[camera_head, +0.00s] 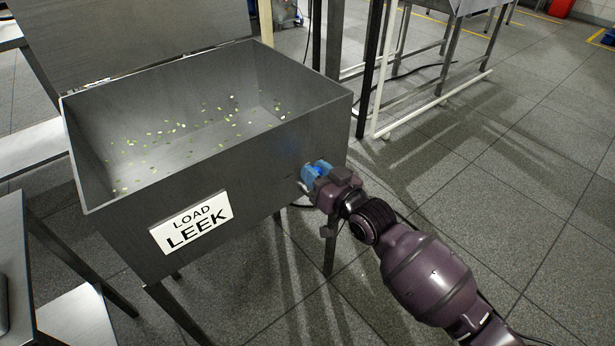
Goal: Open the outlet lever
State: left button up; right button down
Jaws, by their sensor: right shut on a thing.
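The outlet lever (317,170) shows as a blue part at the right end of the front face of a grey metal bin (120,245). My right gripper (314,181) is at the lever, shut on it. The gripper's fingers and body hide part of the lever, so its exact angle cannot be told. My right arm comes in from the lower right. My left gripper is not in view.
The bin bears a white "LOAD LEEK" sign (191,222) and holds scattered green bits. Metal tables stand at the left (14,245) and at the back right (470,5). The tiled floor at the right (520,170) is clear.

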jog(key=d+m, duration=0.1)
jog(key=w+d+m, duration=0.1)
jog(key=m, duration=0.1)
jog(key=shift+w+f, duration=0.1)
jog(key=shift+w, duration=0.1)
jog(key=shift+w+d+f+m, duration=0.3)
jog(key=shift+d+m, duration=0.2)
jog(key=shift+m, duration=0.3)
jog(key=shift+w+d+f+m+b, duration=0.3)
jog(key=shift+w+d+m+b, duration=0.25)
jog(key=shift+m, duration=0.45)
jog(key=shift+w+d+f+m, duration=0.15)
jog(key=shift+d+m, duration=0.15)
jog(key=shift+m, duration=0.2)
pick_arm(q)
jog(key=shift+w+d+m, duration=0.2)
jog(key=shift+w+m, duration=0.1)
pick_arm(e)
jog(key=shift+w+d, duration=0.1)
jog(key=shift+d, duration=0.05)
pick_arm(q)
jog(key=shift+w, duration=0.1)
pick_arm(e)
jog(key=shift+m, duration=0.3)
jog(key=c, duration=0.9)
grip_release()
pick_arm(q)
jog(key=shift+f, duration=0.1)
pick_arm(e)
jog(key=shift+o, duration=0.2)
